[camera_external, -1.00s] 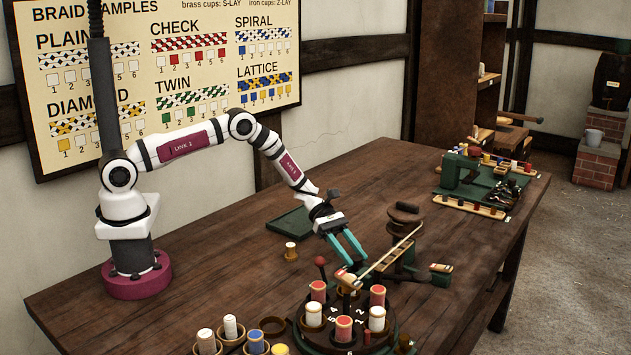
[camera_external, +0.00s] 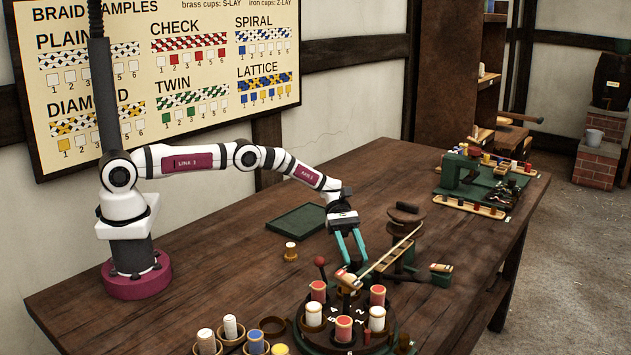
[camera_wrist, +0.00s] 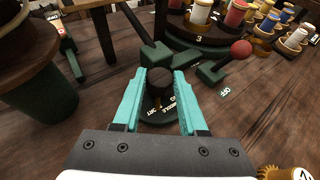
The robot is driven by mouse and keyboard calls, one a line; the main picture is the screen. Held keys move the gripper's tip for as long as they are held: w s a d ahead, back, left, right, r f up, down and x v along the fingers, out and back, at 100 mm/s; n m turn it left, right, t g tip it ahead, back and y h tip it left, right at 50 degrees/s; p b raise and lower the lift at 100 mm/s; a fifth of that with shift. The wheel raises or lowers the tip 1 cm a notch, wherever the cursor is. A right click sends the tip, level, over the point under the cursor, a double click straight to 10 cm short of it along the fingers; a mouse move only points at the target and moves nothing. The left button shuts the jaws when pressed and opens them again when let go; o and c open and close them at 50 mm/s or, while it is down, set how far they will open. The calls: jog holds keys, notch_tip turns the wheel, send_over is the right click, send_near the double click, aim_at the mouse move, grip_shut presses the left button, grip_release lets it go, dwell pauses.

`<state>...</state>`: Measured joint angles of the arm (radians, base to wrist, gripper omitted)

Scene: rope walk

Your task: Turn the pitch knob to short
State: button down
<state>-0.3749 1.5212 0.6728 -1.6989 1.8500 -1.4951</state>
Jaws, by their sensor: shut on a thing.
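The pitch knob (camera_wrist: 160,84) is a dark round knob on a dark dial plate (camera_wrist: 158,116) in the wrist view. Part of the plate's white lettering shows between the fingers, with "MIDDLE" and the end of "SHORT" seeming legible. My gripper (camera_wrist: 160,76) has its two teal fingers on either side of the knob, shut on it. I cannot tell which mark the knob points at. In the external view my gripper (camera_external: 354,261) points down at the table behind the round bobbin carrier (camera_external: 318,335), and the knob is too small to make out.
A red-ball lever (camera_wrist: 241,48) with an "OFF" label stands close right of the fingers. A dark green block and round wooden post (camera_wrist: 30,50) stand close left. A green tray (camera_external: 296,219) lies behind my gripper. The table's left part is bare.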

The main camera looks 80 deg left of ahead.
jog(key=shift+c, duration=2.2)
grip_release()
jog(key=v, duration=0.7)
jog(key=shift+a, duration=0.2)
jog(key=shift+r, duration=0.1)
